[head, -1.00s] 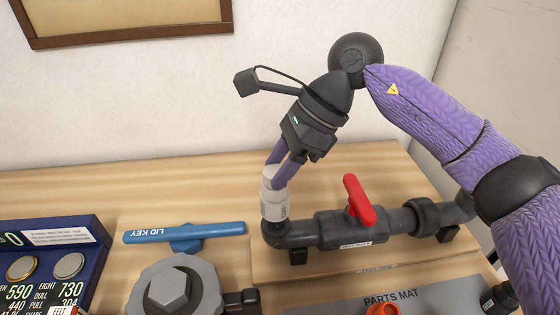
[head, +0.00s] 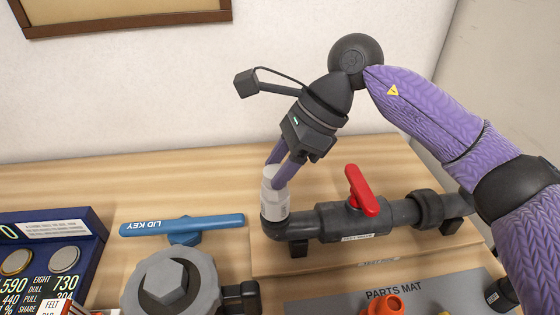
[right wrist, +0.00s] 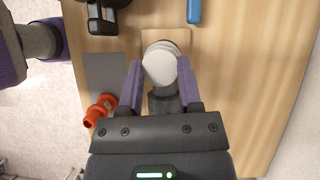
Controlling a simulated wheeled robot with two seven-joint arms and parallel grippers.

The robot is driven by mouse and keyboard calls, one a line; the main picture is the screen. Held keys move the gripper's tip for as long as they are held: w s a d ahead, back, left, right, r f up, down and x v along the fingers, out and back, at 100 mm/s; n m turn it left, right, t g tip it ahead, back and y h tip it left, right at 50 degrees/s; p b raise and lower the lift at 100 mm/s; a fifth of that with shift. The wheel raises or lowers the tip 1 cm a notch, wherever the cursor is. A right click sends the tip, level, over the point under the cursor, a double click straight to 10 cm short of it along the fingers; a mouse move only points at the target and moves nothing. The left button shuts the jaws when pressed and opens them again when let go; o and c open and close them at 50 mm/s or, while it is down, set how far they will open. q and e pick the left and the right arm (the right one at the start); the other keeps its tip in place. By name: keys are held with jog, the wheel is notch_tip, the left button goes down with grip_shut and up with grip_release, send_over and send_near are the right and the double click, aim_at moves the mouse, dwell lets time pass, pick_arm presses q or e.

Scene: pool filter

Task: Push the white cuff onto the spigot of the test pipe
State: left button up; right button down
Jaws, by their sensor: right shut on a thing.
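The white cuff (head: 274,201) sits upright at the top of the elbow at the left end of the dark grey test pipe (head: 340,220). The spigot itself is hidden by the cuff, so I cannot tell how deep it sits. My right gripper (head: 278,172) comes down from above, its purple fingers shut on the upper part of the cuff. In the right wrist view the cuff's round white top (right wrist: 160,66) lies between the two fingers (right wrist: 158,85). My left gripper is not in view.
A red valve handle (head: 361,190) stands up from the pipe just right of the cuff. A blue lid key (head: 182,227) and a grey round housing (head: 172,285) lie to the left. An orange fitting (head: 384,304) is on the grey parts mat (head: 330,306) in front.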

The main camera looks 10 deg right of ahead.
jog(key=shift+f+b, duration=0.3)
jog(key=shift+f, duration=0.25)
jog(key=shift+c, duration=1)
grip_release()
jog(key=shift+r, duration=0.15)
jog(key=p+v, duration=0.3)
jog(key=v, duration=0.2)
